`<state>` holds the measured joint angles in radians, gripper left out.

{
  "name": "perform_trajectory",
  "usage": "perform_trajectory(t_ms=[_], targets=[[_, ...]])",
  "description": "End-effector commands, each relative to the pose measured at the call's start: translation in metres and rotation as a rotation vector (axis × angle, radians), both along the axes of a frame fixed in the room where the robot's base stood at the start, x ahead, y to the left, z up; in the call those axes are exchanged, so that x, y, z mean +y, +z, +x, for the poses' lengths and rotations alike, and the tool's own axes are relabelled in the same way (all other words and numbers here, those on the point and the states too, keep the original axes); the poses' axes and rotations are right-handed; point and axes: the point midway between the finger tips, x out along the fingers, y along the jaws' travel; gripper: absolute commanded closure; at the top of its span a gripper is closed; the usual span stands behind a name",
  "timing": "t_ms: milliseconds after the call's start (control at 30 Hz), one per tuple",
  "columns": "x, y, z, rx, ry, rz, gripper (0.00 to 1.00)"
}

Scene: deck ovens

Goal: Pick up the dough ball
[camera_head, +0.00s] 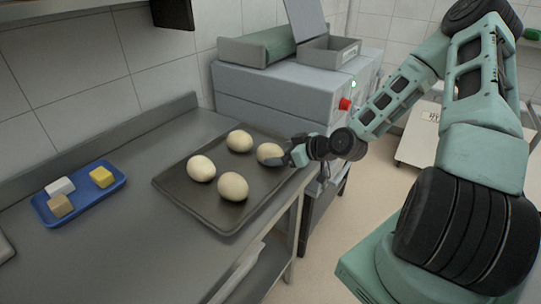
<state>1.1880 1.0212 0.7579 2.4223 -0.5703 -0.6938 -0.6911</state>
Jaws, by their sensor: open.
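Several pale, round dough balls lie on a dark baking tray (190,208) on the metal counter. One dough ball (201,168) is at the left, one (239,141) at the back, one (233,186) at the front and one (269,153) at the right. My gripper (286,158) is open at the right dough ball, at the tray's right side. Its fingers overlap that ball's right edge in the picture. I cannot tell whether they touch it or are around it.
A blue tray (84,208) with a white, a yellow and a tan block lies at the left of the counter (120,255). A grey machine (265,90) with a red button (345,104) stands behind the baking tray. The counter's front is clear.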

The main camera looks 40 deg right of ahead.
Motion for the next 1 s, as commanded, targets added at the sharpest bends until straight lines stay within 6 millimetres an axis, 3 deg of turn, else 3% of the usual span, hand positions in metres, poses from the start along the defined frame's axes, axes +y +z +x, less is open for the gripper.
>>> perform_trajectory(t_ms=[367,667,867,1000], targets=[[0.012,-0.019,0.040,0.001,0.001,0.002,0.16],[0.013,-0.023,0.044,0.002,0.001,0.000,0.16],[0.013,-0.023,0.044,0.001,0.001,0.000,0.67],[0.013,-0.023,0.044,0.000,0.001,0.000,0.68]])
